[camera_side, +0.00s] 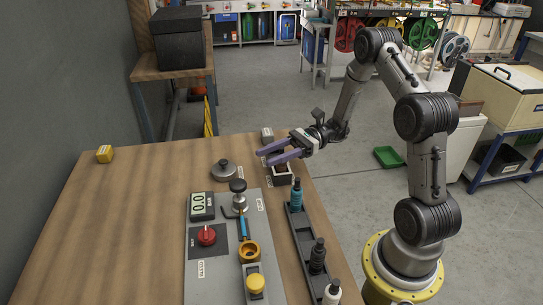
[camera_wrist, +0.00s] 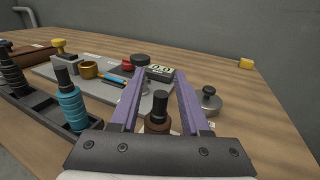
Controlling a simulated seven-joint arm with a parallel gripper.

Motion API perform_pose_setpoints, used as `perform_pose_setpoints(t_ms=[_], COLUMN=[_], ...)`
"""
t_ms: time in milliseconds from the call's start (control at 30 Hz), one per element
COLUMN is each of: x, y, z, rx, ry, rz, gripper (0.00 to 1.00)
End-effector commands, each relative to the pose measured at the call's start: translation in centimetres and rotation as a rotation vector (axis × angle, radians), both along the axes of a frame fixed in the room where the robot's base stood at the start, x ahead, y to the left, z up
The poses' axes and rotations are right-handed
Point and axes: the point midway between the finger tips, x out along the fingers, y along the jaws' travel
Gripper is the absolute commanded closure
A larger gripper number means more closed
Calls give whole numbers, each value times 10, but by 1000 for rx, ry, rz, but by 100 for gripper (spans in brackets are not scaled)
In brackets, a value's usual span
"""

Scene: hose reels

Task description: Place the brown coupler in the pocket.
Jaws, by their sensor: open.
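The brown coupler (camera_wrist: 157,123), with a black upper stem, stands upright between the purple fingers of my gripper (camera_wrist: 160,78) in the wrist view, close to the palm. Its lower end is hidden by the gripper body. In the side view my gripper (camera_side: 264,157) is open and points left, low over the table's right edge. A small white-rimmed box (camera_side: 283,179) sits just below the fingers there, with something dark at its top. I cannot tell whether this box is the pocket or whether the coupler stands in it. The fingers show gaps on both sides of the coupler.
A dark rack (camera_side: 304,238) holds teal, black and white couplers along the right edge. A grey panel (camera_side: 222,275) carries a red knob (camera_side: 206,235), a counter, an orange ring and a yellow button. A grey knobbed disc (camera_side: 223,170) lies nearby. The table's left is mostly clear.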

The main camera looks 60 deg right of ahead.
Motion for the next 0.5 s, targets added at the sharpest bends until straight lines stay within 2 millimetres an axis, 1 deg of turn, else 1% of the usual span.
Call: perform_pose_setpoints(t_ms=[167, 400, 500], x=[-9, -29, -36], y=[-25, -72, -88], z=[0, 0, -1], rx=[0, 0, -1], ry=[-1, -1, -2], rz=[-6, -6, -5], gripper=[54, 54, 54])
